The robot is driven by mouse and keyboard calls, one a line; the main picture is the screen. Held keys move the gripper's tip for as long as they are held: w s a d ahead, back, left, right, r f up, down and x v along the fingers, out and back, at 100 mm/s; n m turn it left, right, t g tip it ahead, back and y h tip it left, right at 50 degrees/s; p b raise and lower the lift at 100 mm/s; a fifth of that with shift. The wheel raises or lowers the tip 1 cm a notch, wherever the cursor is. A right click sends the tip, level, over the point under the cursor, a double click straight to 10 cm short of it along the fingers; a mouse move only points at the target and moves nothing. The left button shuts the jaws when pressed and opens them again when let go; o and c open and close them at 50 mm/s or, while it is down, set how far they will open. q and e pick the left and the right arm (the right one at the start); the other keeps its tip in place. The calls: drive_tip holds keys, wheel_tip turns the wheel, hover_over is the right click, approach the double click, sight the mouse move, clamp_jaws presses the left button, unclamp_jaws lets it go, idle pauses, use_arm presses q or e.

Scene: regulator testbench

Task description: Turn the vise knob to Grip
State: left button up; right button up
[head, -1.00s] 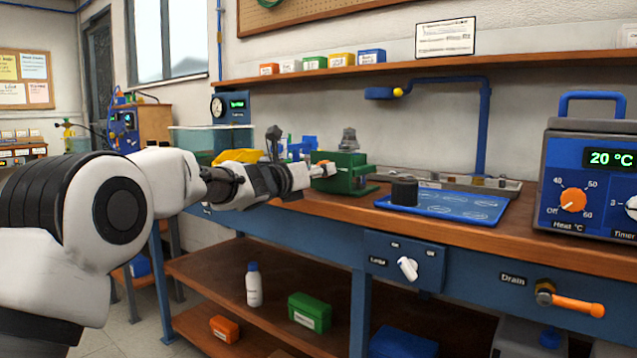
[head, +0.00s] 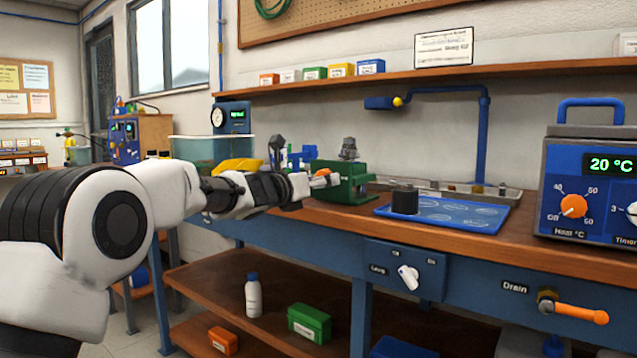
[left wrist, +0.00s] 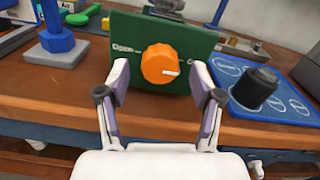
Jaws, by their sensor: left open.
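The green vise (head: 348,182) stands on the bench. Its orange knob (left wrist: 158,64) is on the front plate (left wrist: 206,42), and a white mark on the knob points right. A label reading roughly "Open" is left of the knob; the right label is mostly hidden by a finger. My left gripper (left wrist: 160,68) is open, with one finger on each side of the knob. I cannot tell whether either finger touches it. In the head view, my left gripper (head: 312,184) is at the vise's left front, and the knob (head: 323,172) is partly hidden. My right gripper is not in view.
A blue mat (head: 450,212) with a black cylinder (head: 404,198) lies right of the vise. A heater box (head: 590,170) stands at the right. A white lever (head: 408,277) and orange drain handle (head: 580,312) stick out below.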

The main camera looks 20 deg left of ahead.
use_arm(q)
drive_tip(key=v, duration=1.2)
